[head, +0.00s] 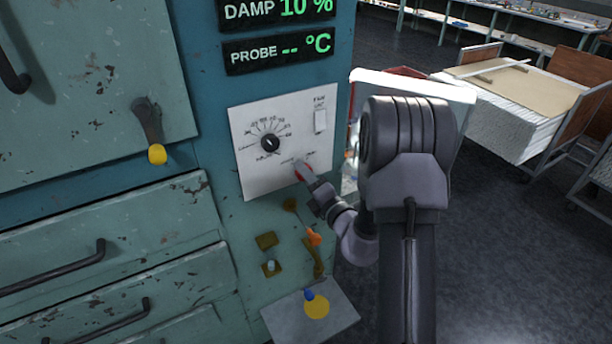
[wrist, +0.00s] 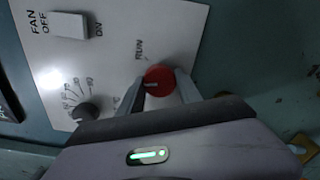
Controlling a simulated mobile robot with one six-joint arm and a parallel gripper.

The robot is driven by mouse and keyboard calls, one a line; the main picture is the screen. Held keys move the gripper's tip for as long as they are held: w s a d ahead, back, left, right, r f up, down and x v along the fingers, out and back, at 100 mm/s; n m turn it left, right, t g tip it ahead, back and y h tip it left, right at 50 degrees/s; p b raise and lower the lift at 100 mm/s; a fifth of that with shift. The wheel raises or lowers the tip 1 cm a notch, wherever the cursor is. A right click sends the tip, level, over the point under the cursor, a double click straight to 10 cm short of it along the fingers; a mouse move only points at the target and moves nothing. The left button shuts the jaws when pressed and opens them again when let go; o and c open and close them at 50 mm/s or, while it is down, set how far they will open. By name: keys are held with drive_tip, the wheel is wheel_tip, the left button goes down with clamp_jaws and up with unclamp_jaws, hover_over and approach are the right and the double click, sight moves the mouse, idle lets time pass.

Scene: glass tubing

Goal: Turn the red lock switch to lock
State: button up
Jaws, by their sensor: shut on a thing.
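The red lock switch (wrist: 159,81) is a round red knob low on the white control panel (head: 250,182). In the wrist view the word RUN stands beside it, and a pale mark shows on its face. In the head view only a bit of the red switch (head: 301,170) shows past my gripper (head: 306,175). In the wrist view my gripper (wrist: 160,92) has its two fingers on either side of the knob, shut on it. The knob's lower part is hidden by my gripper, and the lock label cannot be read.
The panel also carries a black dial (head: 270,143) and a white fan switch (head: 320,121). Below hang small brass fittings and an orange-tipped lever (head: 314,237). A yellow-ended handle (head: 156,153) sticks out at left. A cart with white sheets (head: 500,100) stands at right.

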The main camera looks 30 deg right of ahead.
drive_tip(key=n+b, duration=0.1)
drive_tip(key=n, duration=0.5)
drive_tip(key=shift+f+n, duration=0.1)
drive_tip(key=shift+n, duration=0.3)
idle(0.4)
drive_tip(key=o, duration=1.4)
drive_tip(key=shift+c, duration=0.2)
